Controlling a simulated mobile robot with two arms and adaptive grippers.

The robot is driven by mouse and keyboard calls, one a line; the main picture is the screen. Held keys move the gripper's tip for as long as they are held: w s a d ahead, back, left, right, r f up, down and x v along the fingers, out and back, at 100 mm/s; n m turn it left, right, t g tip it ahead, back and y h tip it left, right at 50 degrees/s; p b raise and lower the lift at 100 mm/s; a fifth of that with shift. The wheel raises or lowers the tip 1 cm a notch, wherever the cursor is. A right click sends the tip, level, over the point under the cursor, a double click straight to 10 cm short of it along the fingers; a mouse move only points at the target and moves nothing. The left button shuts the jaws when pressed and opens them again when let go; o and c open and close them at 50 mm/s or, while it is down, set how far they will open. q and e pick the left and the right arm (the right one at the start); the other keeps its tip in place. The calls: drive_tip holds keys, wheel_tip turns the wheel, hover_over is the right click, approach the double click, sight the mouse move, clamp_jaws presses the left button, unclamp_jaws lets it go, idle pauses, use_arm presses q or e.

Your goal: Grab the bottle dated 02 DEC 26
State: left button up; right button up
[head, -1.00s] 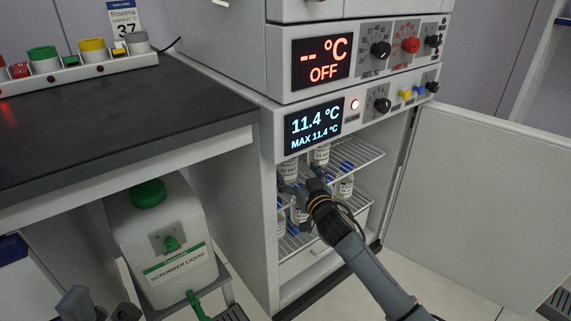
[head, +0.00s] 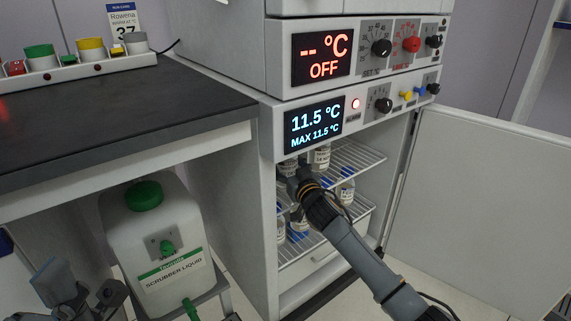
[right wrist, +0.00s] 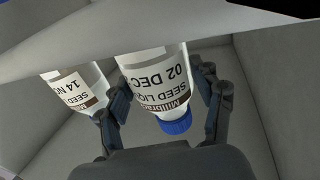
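A bottle with a blue cap (right wrist: 165,85) and a label reading "SEED LIQ…" and "02 DEC" is upside down in the right wrist view; the year is not visible. My right gripper (right wrist: 160,85) has one finger on each side of it; firm contact is not clear. A second bottle (right wrist: 72,90), labelled "14 NO…", is just left of the left finger. In the head view my right gripper (head: 296,180) reaches into the open cabinet at the upper shelf, its fingers mostly hidden. My left gripper (head: 82,290) is at the lower left, fingers apart and empty.
The cabinet's wire shelf (head: 358,158) holds other bottles, including one (head: 346,190) lower right. The open door (head: 480,200) stands to the right. A dark bench (head: 110,120) and scrubber liquid canister (head: 155,245) are at the left.

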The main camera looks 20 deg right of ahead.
drive_tip(key=shift+r, duration=0.1)
drive_tip(key=c, duration=0.8)
drive_tip(key=shift+c, duration=0.2)
drive_tip(key=shift+r, duration=0.1)
